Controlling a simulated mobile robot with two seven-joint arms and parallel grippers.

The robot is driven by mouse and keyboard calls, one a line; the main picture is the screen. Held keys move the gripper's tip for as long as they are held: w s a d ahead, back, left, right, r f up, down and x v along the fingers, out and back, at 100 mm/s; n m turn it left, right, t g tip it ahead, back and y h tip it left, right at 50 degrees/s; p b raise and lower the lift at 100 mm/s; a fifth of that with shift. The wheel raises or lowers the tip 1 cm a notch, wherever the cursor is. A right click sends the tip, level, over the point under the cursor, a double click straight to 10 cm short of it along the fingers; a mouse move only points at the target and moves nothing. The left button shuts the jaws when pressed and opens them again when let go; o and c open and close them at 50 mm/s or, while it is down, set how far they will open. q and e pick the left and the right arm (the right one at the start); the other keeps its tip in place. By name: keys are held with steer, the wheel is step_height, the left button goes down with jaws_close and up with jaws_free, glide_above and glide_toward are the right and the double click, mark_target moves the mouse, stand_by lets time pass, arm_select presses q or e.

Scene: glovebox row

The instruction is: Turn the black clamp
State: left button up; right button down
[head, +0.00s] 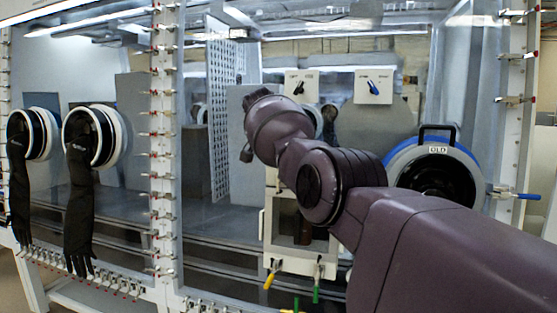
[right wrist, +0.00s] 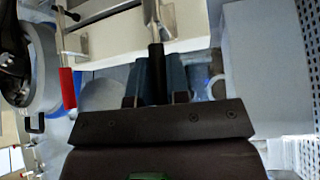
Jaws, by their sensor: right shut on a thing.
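The black clamp (right wrist: 155,60) shows in the right wrist view as a black-gripped handle on a metal shaft, running down from the top of the picture. My right gripper (right wrist: 158,75) has its two dark blue fingers on either side of the handle's lower end and is shut on it. In the head view my right arm reaches in from the lower right towards the glovebox front. Its wrist hides the gripper and the clamp there. My left gripper is in neither view.
A red-handled clamp (right wrist: 67,88) is left of the gripper in the right wrist view. In the head view a round port (head: 438,168) with a blue ring is right of my arm. Yellow (head: 270,276) and green (head: 317,284) handles hang below. Black gloves (head: 80,210) hang at left.

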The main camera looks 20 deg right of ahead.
steer(key=shift+f, duration=0.1)
stand_by(0.5)
steer(key=c, duration=1.1)
jaws_free()
steer(key=shift+w+d, duration=0.1)
steer(key=p+v, duration=0.2)
steer(key=v, duration=0.9)
